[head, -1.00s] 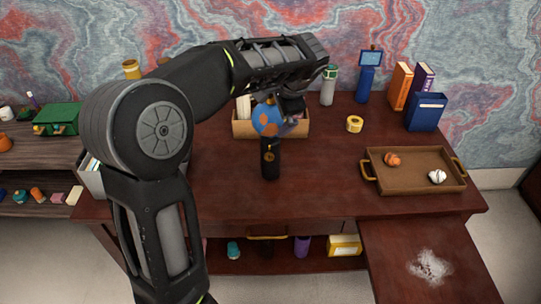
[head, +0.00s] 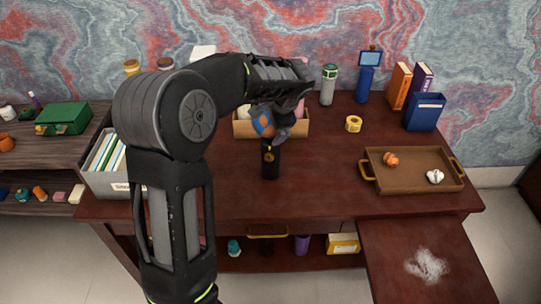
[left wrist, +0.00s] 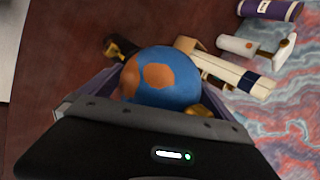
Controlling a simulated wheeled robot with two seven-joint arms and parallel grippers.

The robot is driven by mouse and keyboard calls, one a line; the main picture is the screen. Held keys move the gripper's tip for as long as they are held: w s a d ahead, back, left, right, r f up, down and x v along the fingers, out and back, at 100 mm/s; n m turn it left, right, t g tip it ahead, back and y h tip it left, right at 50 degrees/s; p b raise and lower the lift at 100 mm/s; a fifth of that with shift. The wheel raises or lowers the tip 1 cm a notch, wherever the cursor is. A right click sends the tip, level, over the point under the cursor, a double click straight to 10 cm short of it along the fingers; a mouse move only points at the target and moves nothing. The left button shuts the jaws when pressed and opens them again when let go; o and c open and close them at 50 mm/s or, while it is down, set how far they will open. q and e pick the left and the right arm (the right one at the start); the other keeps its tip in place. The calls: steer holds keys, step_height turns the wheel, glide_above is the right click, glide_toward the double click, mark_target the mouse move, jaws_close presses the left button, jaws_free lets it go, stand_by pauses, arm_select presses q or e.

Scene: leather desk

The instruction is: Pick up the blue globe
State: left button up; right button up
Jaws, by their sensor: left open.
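The blue globe (head: 262,124) with orange patches shows just above a black object with a gold mark (head: 270,164) in the head view; I cannot tell whether it rests on it. In the left wrist view the globe (left wrist: 160,78) fills the middle, directly in front of the gripper body. My left gripper (head: 275,117) is open at the globe, with purplish fingers partly visible on either side of it in the wrist view. Contact cannot be told. A gold part shows beside the globe's lower edge. My right gripper is not in view.
A wooden box (head: 243,130) stands behind the globe. A brown tray (head: 415,183) with two small balls lies at the right, with yellow tape (head: 353,124) behind it. A green-topped bottle (head: 328,86) and books (head: 398,86) stand at the back. The desk's front middle is clear.

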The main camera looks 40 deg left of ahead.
arm_select(q)
steer(key=shift+c, duration=0.4)
steer(key=shift+r, duration=0.1)
steer(key=c, duration=1.7)
steer(key=shift+o, duration=0.2)
step_height(320, 180, up, 10)
steer(key=shift+b, duration=0.5)
